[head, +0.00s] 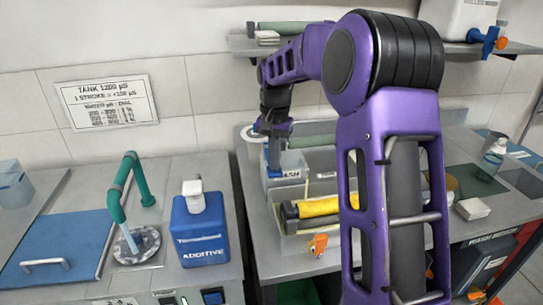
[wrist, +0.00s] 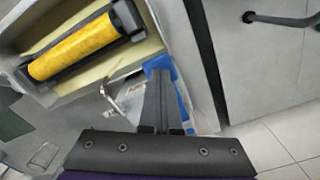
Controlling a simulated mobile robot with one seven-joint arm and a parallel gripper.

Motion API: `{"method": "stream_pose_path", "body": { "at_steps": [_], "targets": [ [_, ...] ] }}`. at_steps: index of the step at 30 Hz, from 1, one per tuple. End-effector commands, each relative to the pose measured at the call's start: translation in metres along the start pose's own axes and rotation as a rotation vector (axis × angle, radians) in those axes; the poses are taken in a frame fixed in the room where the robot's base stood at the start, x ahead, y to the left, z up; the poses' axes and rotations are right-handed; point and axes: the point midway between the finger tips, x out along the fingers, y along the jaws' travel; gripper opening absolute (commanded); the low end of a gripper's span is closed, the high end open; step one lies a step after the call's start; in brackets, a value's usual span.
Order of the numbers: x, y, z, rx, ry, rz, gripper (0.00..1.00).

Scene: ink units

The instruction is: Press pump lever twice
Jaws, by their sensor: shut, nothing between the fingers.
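A blue jug (head: 200,232) labelled ADDITIVE stands upright on the left counter. Its white top (head: 193,195) looks like a pump head and may be the pump lever. My gripper (head: 274,160) points down well to the right of the jug, at a small pale box (head: 290,163) with a blue part. In the wrist view my gripper (wrist: 160,82) is shut, with its narrow fingers in front of the blue part (wrist: 183,92). I cannot tell whether they touch it. The jug is not in the wrist view.
A tray (head: 290,245) with a yellow roller (head: 320,206) and an orange tap (head: 318,244) sits in front of the box. A green pipe (head: 116,190) rises left of the jug. A sign (head: 107,103) hangs on the wall. A shelf (head: 250,42) runs behind my arm.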

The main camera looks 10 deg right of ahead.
Motion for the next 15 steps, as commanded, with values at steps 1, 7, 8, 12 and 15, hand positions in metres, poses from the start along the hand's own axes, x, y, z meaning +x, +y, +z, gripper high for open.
{"method": "stream_pose_path", "body": {
  "at_steps": [1,7,8,12,15],
  "targets": [
    [0.0,0.0,0.0,0.0,0.0,0.0,0.0],
    [-0.005,0.0,0.0,0.0,0.0,0.0,0.0],
    [-0.007,0.0,0.0,0.0,0.0,0.0,0.0],
    [-0.018,0.0,0.0,0.0,0.0,0.0,0.0],
    [-0.025,0.0,0.0,0.001,0.0,0.001,0.0]
  ]
}}
